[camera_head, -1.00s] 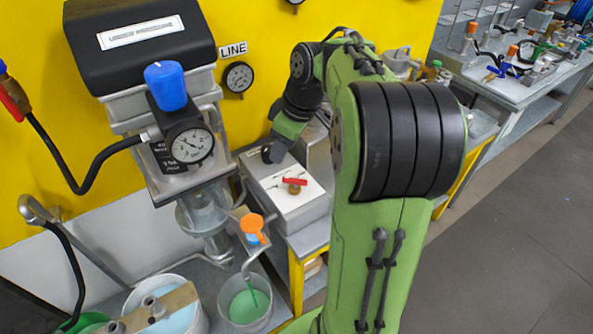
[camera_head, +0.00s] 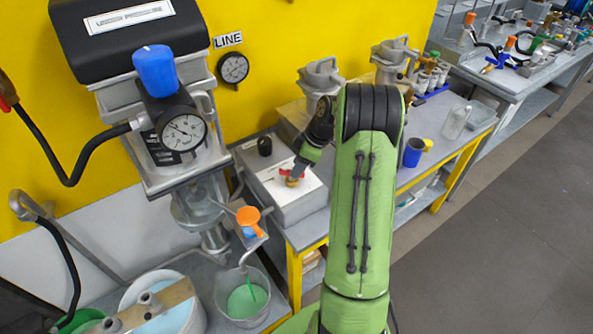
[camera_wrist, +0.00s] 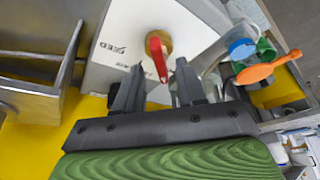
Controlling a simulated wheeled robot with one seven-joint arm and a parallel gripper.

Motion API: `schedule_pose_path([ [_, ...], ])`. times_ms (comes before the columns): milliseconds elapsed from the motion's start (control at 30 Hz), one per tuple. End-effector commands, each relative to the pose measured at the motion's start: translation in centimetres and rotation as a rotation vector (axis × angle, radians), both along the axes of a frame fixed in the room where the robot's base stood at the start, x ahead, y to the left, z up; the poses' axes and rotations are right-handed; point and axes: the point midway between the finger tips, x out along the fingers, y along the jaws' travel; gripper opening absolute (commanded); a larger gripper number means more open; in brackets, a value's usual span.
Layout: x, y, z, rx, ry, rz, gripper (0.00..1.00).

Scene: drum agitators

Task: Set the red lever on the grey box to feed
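The grey box (camera_head: 308,207) stands on the bench, with a white plate on its top. The red lever (camera_head: 286,172) sits on a brass hub on this plate. In the wrist view the red lever (camera_wrist: 160,64) points from the hub toward my gripper. The word FEED is printed on the plate to the left of the hub. My gripper (camera_wrist: 159,70) is open, with one finger on each side of the lever's free end. I cannot tell whether either finger touches it. In the head view my gripper (camera_head: 297,169) partly covers the lever.
A blue mug (camera_head: 414,152) and a clear bottle (camera_head: 456,122) stand on the bench to the right.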

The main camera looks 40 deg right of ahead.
Motion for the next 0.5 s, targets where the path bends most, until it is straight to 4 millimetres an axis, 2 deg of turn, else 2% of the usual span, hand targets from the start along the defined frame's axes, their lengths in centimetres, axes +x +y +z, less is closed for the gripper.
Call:
schedule_pose_path([
  [33,0.2,0.3,-0.8,0.001,0.001,0.002,0.39],
  [133,0.5,0.5,-1.6,0.000,0.000,0.001,0.39],
  [400,0.6,0.5,-1.8,-0.001,-0.001,0.000,0.39],
  [500,0.6,0.5,-1.8,0.000,0.000,0.000,0.26],
])
